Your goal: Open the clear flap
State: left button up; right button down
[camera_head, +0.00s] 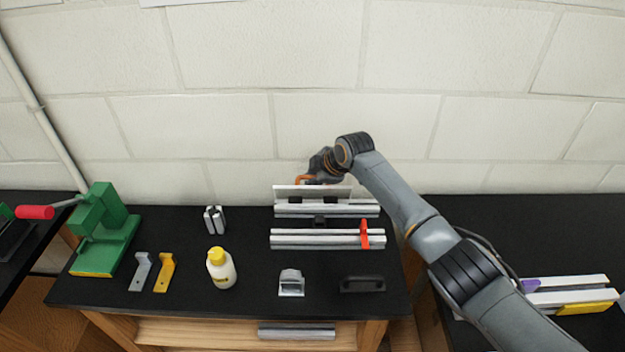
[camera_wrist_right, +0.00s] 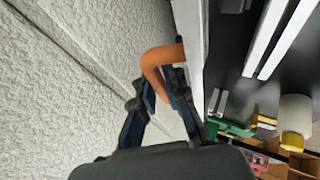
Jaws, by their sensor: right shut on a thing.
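The clear flap (camera_head: 311,192) stands at the rear extrusion of the frame, with its pale panel raised on the wall side. In the right wrist view its panel (camera_wrist_right: 188,30) runs down from the top, with an orange handle (camera_wrist_right: 160,62) beside it. My right gripper (camera_head: 312,180) reaches in over the back of the bench at the flap's upper edge. In the right wrist view its fingers (camera_wrist_right: 160,92) are shut on the orange handle. The fingertips are partly hidden in the head view. My left gripper is not in view.
A front extrusion (camera_head: 310,240) with a red piece (camera_head: 364,234) lies before the flap. A yellow-capped bottle (camera_head: 221,268), a bracket (camera_head: 291,283), a black handle (camera_head: 362,285) and a green press (camera_head: 103,230) stand on the black bench. The white wall is close behind.

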jog(key=shift+w+r, duration=0.1)
jog(key=shift+r, duration=0.05)
jog(key=c, duration=1.7)
grip_release()
jog(key=shift+o, duration=0.2)
jog(key=v, duration=1.2)
